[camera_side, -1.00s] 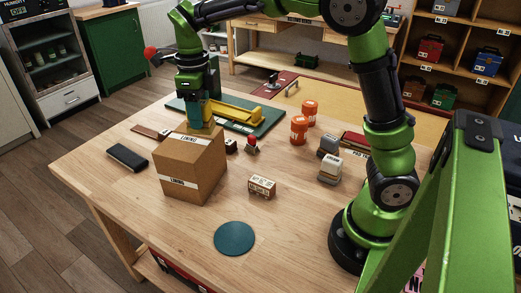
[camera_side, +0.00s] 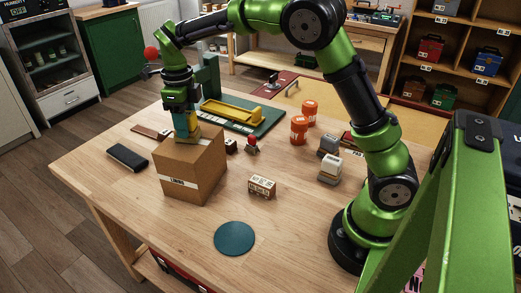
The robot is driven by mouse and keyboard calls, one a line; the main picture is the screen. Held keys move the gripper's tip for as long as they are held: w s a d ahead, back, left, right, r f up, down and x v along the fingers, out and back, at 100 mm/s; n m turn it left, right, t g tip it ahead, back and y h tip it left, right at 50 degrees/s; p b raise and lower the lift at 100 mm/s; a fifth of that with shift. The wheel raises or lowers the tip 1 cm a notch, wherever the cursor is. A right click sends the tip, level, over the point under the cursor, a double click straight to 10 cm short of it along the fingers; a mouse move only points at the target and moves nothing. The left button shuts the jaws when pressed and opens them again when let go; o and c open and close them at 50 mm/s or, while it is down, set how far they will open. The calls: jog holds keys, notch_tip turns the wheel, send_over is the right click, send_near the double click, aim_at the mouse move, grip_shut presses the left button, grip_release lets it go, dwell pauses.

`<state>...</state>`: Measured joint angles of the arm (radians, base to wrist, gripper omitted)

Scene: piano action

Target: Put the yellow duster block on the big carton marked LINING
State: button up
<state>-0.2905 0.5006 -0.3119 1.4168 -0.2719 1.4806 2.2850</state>
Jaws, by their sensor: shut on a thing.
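The big brown carton (camera_side: 205,172) stands on the wooden table left of centre, with a white label (camera_side: 178,182) low on its front face. My gripper (camera_side: 186,134) points down over the carton's top, toward its back. It is shut on the yellow duster block (camera_side: 187,139), which is mostly hidden by the fingers. The block is at the level of the carton's top face; I cannot tell whether it touches. The carton's top label is hidden.
A green board with a yellow part (camera_side: 229,110) lies behind the carton. A black block (camera_side: 127,157) lies left of it. A small labelled box (camera_side: 262,186), orange jars (camera_side: 299,130) and grey blocks (camera_side: 329,168) stand to the right. A teal disc (camera_side: 234,239) lies in front.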

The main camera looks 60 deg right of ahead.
jog(key=o, duration=1.1)
jog(key=shift+f, duration=0.1)
notch_tip(320, 180, up, 12)
jog(key=shift+f, duration=0.1)
jog(key=shift+s+d+r, duration=0.1)
jog(key=shift+s+r, duration=0.05)
jog(key=shift+r, duration=0.15)
jog(key=s+d+r+n+t+y, duration=0.2)
jog(key=s+n+t, duration=0.1)
jog(key=s+n, duration=0.95)
jog(key=s+a+f+n+t, duration=0.2)
jog(key=s+f+n+t, duration=0.2)
jog(key=n, duration=1.1)
jog(key=s+f, duration=0.3)
jog(key=s, duration=0.3)
jog(key=shift+s, duration=0.3)
